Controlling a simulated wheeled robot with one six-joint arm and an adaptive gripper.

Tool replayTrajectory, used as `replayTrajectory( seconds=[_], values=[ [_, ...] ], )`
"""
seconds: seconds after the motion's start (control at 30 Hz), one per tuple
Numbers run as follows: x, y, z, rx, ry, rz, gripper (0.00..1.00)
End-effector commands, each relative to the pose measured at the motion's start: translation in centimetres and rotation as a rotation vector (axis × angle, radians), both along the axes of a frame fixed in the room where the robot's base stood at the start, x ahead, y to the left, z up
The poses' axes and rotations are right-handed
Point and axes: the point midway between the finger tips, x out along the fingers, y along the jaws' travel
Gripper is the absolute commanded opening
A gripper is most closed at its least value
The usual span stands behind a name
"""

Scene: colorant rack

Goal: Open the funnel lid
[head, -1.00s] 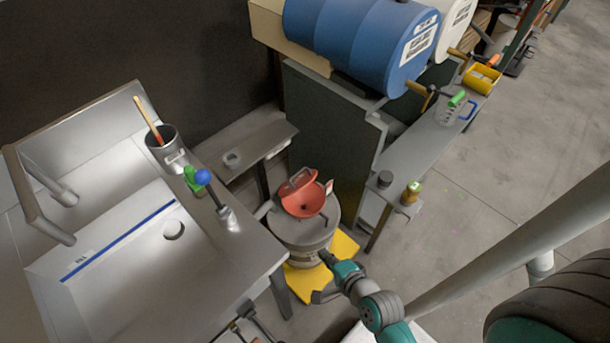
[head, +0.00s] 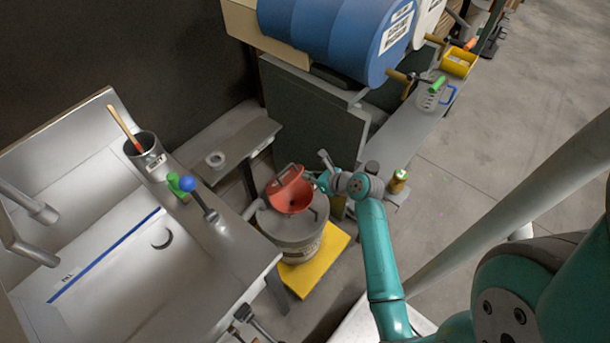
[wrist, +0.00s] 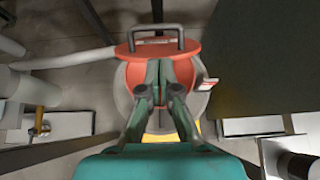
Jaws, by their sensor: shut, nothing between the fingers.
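The red funnel (head: 291,200) sits on top of a grey drum (head: 291,226), and its dark inner hole shows in the head view. The red funnel lid (head: 288,174) with its metal handle is tilted up at the funnel's far side, so the funnel looks open. In the wrist view the handle (wrist: 155,38) stands at the red part's upper edge. My gripper (wrist: 158,66) is shut and empty in front of the red part, below the handle, hiding its middle. In the head view my gripper (head: 320,181) is just right of the funnel. Contact cannot be told.
The drum stands on a yellow base (head: 320,262). A grey worktop with a blue line (head: 105,255) lies to the left. A narrow shelf (head: 235,148) is behind the drum. A dark cabinet (head: 310,118) and blue barrel (head: 335,35) stand behind.

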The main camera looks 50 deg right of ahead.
Motion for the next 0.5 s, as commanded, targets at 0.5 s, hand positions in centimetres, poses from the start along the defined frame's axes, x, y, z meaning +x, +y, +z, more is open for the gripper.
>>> replayTrajectory(
  seconds=[0.5],
  values=[
    [6.3, 0.2, -4.2, -0.002, -0.001, 0.002, 0.00]
  ],
)
